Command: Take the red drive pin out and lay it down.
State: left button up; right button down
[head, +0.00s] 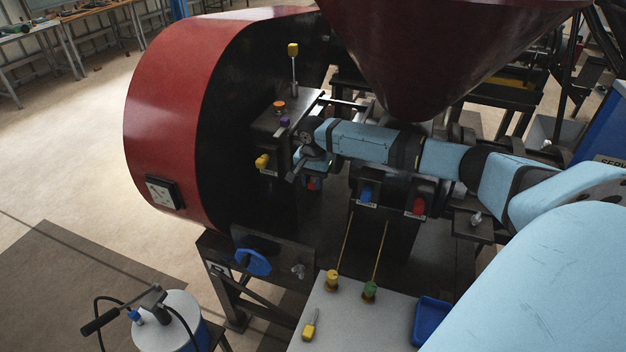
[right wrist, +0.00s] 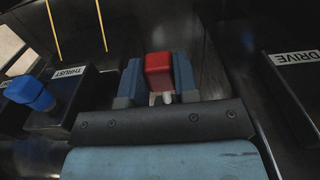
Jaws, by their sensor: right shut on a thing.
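The red drive pin (right wrist: 159,70) has a block-shaped red head and a short pale shaft, and it sits between the fingers of my right gripper (right wrist: 158,82). In the head view a bit of the red head (head: 312,184) shows just under my right gripper (head: 307,174). The gripper is shut on it. A block with a DRIVE label (right wrist: 297,57) stands to the right in the right wrist view, apart from the red head. The shaft's far end is hidden, so I cannot tell whether it touches anything. My left gripper is not in view.
A blue knob (right wrist: 28,92) stands by the THRUST label. Another red piece (head: 418,205) sits in a block to its right in the head view. Two thin yellow rods (head: 345,240) rise from a pale tabletop (head: 345,320), which has bare room and a blue tray (head: 431,318).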

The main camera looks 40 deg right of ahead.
jog(key=shift+s+a+r+p, duration=0.1)
jog(key=shift+s+a+p, duration=0.2)
jog(key=shift+a+p, duration=0.3)
jog(key=shift+s+a+r+p, duration=0.1)
jog(key=shift+s+a+p, duration=0.15)
jog(key=shift+a+p, duration=0.3)
jog(key=shift+s+a, duration=0.15)
jog(key=shift+f, duration=0.15)
jog(key=shift+a, duration=0.1)
